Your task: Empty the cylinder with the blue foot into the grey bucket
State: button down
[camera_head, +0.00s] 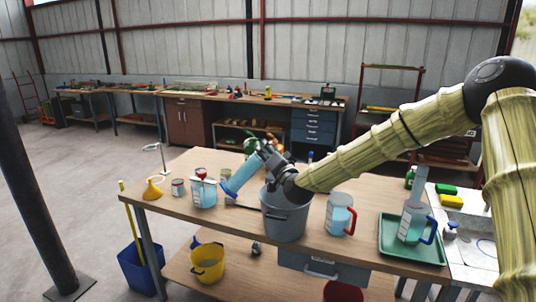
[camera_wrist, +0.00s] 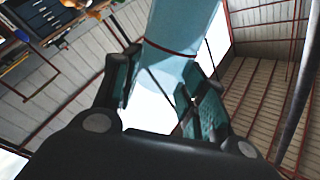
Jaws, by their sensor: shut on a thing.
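My gripper (camera_head: 268,155) is shut on a pale blue cylinder (camera_head: 243,174), held tilted above the table just left of the grey bucket (camera_head: 285,218). The cylinder's lower left end looks a stronger blue; its other end is hidden by my gripper. In the wrist view the cylinder (camera_wrist: 182,30) runs up between my gripper's fingers (camera_wrist: 160,90), with a thin dark red line across it. The grey bucket stands on the table under my wrist; its inside is mostly hidden. I cannot tell how much liquid is in either.
A jug with a red handle (camera_head: 340,215) stands right of the bucket. A blue-filled container (camera_head: 203,190), a can (camera_head: 178,187) and a yellow funnel (camera_head: 152,188) stand left. The table's front left is clear.

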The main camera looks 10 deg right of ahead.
jog(key=shift+d+f+m+b, duration=0.2)
jog(key=shift+f+m+b, duration=1.2)
jog(key=shift+b, duration=0.5)
jog(key=shift+f+m+h+b, duration=0.25)
jog(key=shift+m+h+b, duration=0.05)
jog(key=shift+b, duration=0.15)
jog(key=shift+d+f, duration=0.1)
jog(key=shift+f, duration=0.05)
jog(key=shift+b, duration=0.35)
notch_tip(320, 180, down, 8)
jog(key=d+m+h+b, duration=0.1)
jog(key=m+b, duration=0.5)
jog(key=b, duration=0.3)
jog(key=shift+t+b, duration=0.3)
jog(key=shift+b, duration=0.05)
dwell(3.5)
